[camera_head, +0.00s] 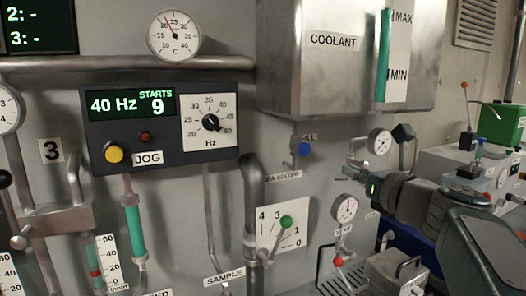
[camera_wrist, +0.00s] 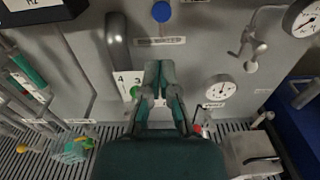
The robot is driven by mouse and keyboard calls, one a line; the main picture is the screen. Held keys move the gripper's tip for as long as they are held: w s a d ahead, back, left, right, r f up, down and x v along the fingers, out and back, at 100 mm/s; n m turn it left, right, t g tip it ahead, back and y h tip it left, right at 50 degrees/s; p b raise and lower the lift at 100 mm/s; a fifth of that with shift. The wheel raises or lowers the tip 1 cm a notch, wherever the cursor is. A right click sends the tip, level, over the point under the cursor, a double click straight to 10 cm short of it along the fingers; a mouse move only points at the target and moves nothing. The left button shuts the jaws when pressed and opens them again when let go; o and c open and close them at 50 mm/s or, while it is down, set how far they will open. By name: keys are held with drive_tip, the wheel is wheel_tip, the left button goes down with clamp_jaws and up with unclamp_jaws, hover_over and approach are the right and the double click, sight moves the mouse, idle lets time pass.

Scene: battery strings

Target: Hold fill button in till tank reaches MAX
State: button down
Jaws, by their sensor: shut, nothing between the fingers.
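The metal coolant tank (camera_head: 340,80) hangs on the wall at upper right in the head view. Its sight tube (camera_head: 384,55) shows green beside a plate marked MAX and MIN; the green reaches high, near the MAX mark. The blue fill button (camera_head: 304,149) is on the wall below the tank, its label partly hidden. It also shows at the top of the wrist view (camera_wrist: 161,11). My gripper (camera_head: 370,187) is to the right of and below the button, apart from it in the picture. In the wrist view its closed fingers (camera_wrist: 160,72) point toward the wall, holding nothing.
A green-knobbed lever (camera_head: 286,222) on a numbered plate and a grey pipe (camera_head: 252,200) are left of my gripper. Gauges (camera_head: 345,208) and a red-knobbed vent valve (camera_head: 338,261) are close by. A control box (camera_head: 160,128) is further left.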

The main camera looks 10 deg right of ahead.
drive_tip(key=shift+s+d, duration=0.1)
drive_tip(key=shift+d, duration=0.05)
approach(306, 149)
drive_tip(key=w, duration=0.3)
drive_tip(key=w+a, duration=0.1)
drive_tip(key=w, duration=0.2)
drive_tip(key=shift+w+a+f, duration=0.15)
drive_tip(key=shift+w+f, duration=0.05)
drive_tip(key=shift+w, duration=0.1)
drive_tip(key=shift+w+a, duration=0.1)
drive_tip(key=shift+w, duration=0.45)
drive_tip(key=shift+w+a, duration=0.1)
drive_tip(key=shift+w, duration=0.4)
drive_tip(key=shift+r, duration=0.2)
